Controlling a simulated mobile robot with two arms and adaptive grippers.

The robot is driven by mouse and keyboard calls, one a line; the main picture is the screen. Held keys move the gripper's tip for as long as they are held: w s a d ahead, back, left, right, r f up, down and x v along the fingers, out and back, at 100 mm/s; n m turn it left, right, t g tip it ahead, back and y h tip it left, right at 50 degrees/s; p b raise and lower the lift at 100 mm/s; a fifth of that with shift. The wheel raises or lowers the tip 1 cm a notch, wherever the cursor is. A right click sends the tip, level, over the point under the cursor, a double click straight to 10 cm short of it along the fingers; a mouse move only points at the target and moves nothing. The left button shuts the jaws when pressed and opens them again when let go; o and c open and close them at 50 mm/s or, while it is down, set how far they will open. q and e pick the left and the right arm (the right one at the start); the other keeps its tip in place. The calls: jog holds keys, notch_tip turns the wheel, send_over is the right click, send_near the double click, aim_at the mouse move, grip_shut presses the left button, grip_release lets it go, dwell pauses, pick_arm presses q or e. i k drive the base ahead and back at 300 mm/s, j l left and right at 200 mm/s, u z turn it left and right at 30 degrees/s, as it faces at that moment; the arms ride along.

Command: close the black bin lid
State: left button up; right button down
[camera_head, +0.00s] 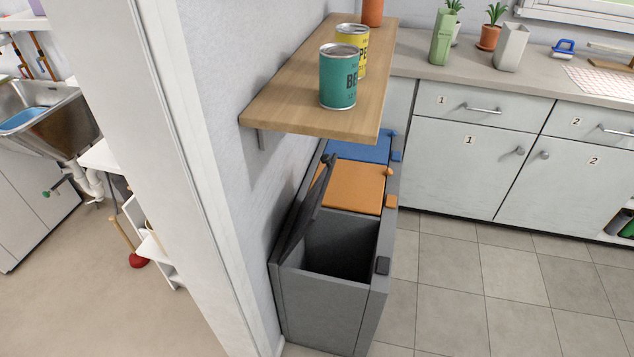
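The black bin (335,315) is the nearest of a row of bins standing against the wall, below a wooden shelf. Its dark lid (308,205) is open, tilted up and leaning back toward the wall on the left. The bin's inside is dark, and I cannot see anything in it. Neither of my grippers shows in the head view.
A wooden shelf (290,105) with a green can (338,77) and a yellow can (353,40) overhangs the bins. The orange lid (355,186) and blue lid (360,151) behind are shut. A white door frame (150,150) stands at left. Tiled floor (450,290) right of the bins is clear.

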aim_at(309, 209)
jog(key=k+u, duration=0.45)
jog(key=k+j+u, duration=0.25)
jog(key=u, duration=0.15)
jog(key=l+u, duration=0.1)
jog(key=u, duration=0.85)
jog(key=l+u, duration=0.15)
jog(key=u, duration=0.8)
jog(key=k+l, duration=0.15)
jog(key=l, duration=0.25)
jog(key=k+l, duration=0.15)
jog(key=l, duration=0.3)
jog(key=k+l, duration=0.2)
jog(key=l, duration=0.2)
jog(key=k+l+u, duration=0.1)
jog(key=l, duration=0.35)
jog(key=k+l, duration=0.2)
jog(key=l, duration=0.2)
jog(key=k+l, duration=0.2)
jog(key=l, duration=0.2)
